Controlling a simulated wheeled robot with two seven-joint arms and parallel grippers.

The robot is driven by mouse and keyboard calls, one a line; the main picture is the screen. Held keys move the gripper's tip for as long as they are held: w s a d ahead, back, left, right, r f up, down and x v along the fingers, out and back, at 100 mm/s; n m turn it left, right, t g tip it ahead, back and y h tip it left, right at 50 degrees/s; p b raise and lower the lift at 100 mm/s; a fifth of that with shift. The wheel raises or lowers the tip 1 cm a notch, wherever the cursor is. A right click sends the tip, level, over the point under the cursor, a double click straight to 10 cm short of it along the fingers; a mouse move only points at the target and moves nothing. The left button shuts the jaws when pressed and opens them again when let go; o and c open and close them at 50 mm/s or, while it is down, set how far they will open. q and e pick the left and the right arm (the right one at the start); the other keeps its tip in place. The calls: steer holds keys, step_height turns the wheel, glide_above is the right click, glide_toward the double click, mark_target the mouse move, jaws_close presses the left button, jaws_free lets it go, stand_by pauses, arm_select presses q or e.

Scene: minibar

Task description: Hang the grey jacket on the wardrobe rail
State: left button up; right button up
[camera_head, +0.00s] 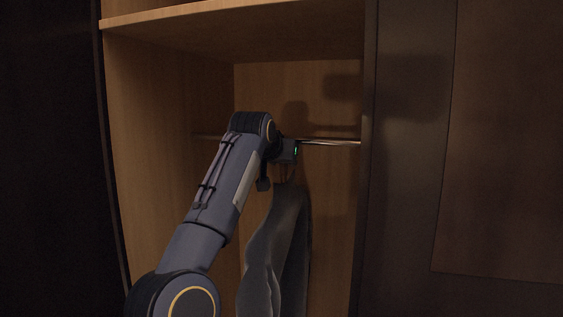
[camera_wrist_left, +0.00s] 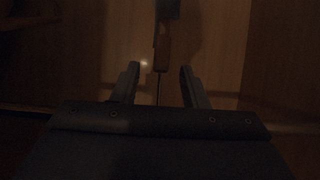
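The grey jacket (camera_head: 275,250) hangs upright inside the wardrobe, below the metal rail (camera_head: 335,142). My left gripper (camera_head: 283,172) is at the rail, just above the jacket, and my arm covers part of the rail. In the left wrist view, the gripper's two fingers (camera_wrist_left: 159,84) stand apart. A brown hanger piece (camera_wrist_left: 162,52) with a thin stem shows between them, with a gap on both sides. A bit of grey cloth (camera_wrist_left: 168,9) shows beyond it. Whether the hook sits on the rail is hidden. My right gripper is not in view.
The wardrobe has a wooden left wall (camera_head: 150,130) and a shelf (camera_head: 250,30) above the rail. A dark upright panel (camera_head: 400,180) bounds the opening on the right. There is free room right of the jacket. The wrist view is very dark.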

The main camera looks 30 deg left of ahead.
arm_select(q)
steer(key=shift+w+f, duration=0.1)
steer(key=shift+f, duration=0.15)
steer(key=b+v, duration=0.1)
steer(key=v, duration=0.7)
steer(key=shift+r+b, duration=0.1)
steer(key=shift+b, duration=0.2)
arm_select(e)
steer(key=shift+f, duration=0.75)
